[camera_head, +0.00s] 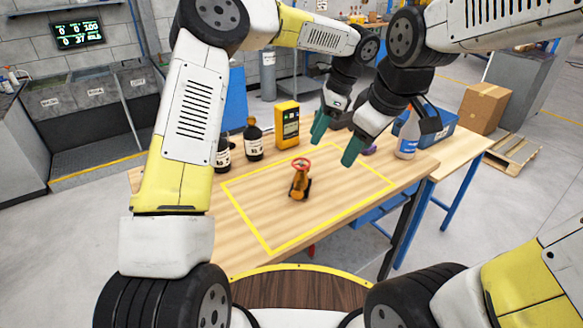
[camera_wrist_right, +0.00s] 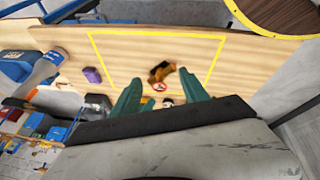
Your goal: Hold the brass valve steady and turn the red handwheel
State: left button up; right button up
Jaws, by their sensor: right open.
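The brass valve (camera_head: 299,187) stands on the wooden table inside a yellow outlined area. Its red handwheel (camera_head: 301,164) is on top. My left gripper (camera_head: 321,127) is above the back of the table, behind and right of the valve; its finger gap is hidden. My right gripper (camera_head: 353,150) is nearer, above the table right of the valve, apart from it. In the right wrist view its green fingers (camera_wrist_right: 160,95) are open and empty. The valve (camera_wrist_right: 163,71) and handwheel (camera_wrist_right: 159,87) appear between and beyond them.
Dark bottles (camera_head: 254,140) and a yellow device (camera_head: 287,124) stand along the back left of the table. A white-and-blue bottle (camera_head: 407,140), a purple item (camera_wrist_right: 92,75) and a blue bin (camera_head: 437,125) are at the right. The outlined area around the valve is clear.

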jog(key=w+a+f+n+g+h, duration=0.1)
jog(key=w+a+f+n+h, duration=0.1)
jog(key=w+a+f+n, duration=0.7)
jog(key=n+t+h, duration=0.1)
jog(key=n+h, duration=0.2)
jog(key=n, duration=1.3)
send_near(296, 189)
jog(key=x, duration=1)
jog(key=shift+w+d, duration=0.1)
jog(key=shift+c, duration=0.2)
jog(key=c, duration=1.1)
